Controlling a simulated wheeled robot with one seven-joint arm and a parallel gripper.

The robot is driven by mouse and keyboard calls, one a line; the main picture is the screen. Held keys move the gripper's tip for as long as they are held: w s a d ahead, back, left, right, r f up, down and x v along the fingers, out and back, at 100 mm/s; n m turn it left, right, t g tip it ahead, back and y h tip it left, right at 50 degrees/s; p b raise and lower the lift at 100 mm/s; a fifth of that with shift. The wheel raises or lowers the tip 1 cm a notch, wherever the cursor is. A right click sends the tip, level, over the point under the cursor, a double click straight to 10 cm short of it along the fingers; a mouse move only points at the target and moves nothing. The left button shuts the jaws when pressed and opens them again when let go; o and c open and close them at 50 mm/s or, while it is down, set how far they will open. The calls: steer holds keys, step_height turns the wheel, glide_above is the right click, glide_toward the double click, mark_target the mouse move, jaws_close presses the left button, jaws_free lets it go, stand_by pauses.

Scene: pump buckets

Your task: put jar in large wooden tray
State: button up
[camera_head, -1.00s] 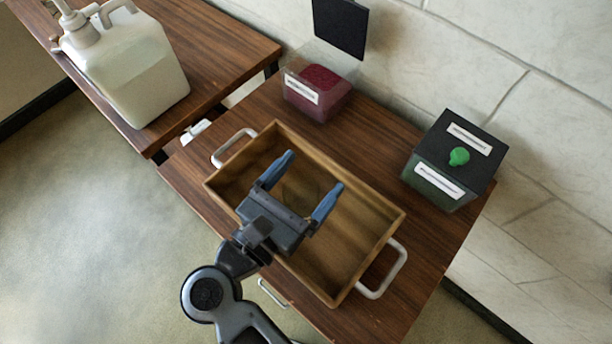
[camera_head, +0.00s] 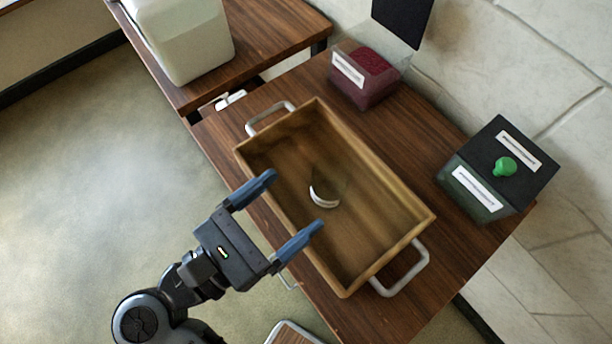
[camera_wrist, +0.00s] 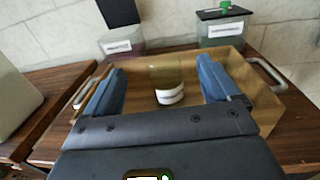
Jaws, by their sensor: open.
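The large wooden tray (camera_head: 395,191) has metal handles at both ends and sits on a brown wooden table. A jar (camera_head: 325,192) with a see-through, brownish body and a white band is inside the tray, near its middle. In the wrist view the jar (camera_wrist: 169,85) appears upright, between and beyond my fingers. My gripper (camera_head: 297,205) is open and empty, with its blue fingertips at the tray's near long side, apart from the jar. The tray's side wall (camera_wrist: 262,98) also shows in the wrist view.
A clear bin with dark red contents (camera_head: 362,78) and a dark box with a green knob (camera_head: 494,170) stand on the table behind the tray. A white jug (camera_head: 187,38) stands on the neighbouring table. Stone wall (camera_head: 540,60) closes off the back.

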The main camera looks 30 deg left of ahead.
steer(key=shift+s+a, duration=0.15)
steer(key=shift+s, duration=0.4)
steer(key=w+d+r+n+t+y, duration=0.1)
steer(key=d+r+n+t, duration=0.2)
steer(key=d+n, duration=0.7)
steer(key=w+d+r+n+t+y, duration=0.1)
steer(key=w+d+r+n+t, duration=0.15)
steer(key=d+n, duration=0.7)
steer(key=s+d+f+n+g+y, duration=0.2)
steer(key=s+d+n+g, duration=0.6)
steer(key=s+d+n, duration=0.6)
steer(key=s+n, duration=0.1)
steer(key=n, duration=0.4)
steer(key=shift+d+y, duration=0.2)
steer(key=shift+y, duration=0.1)
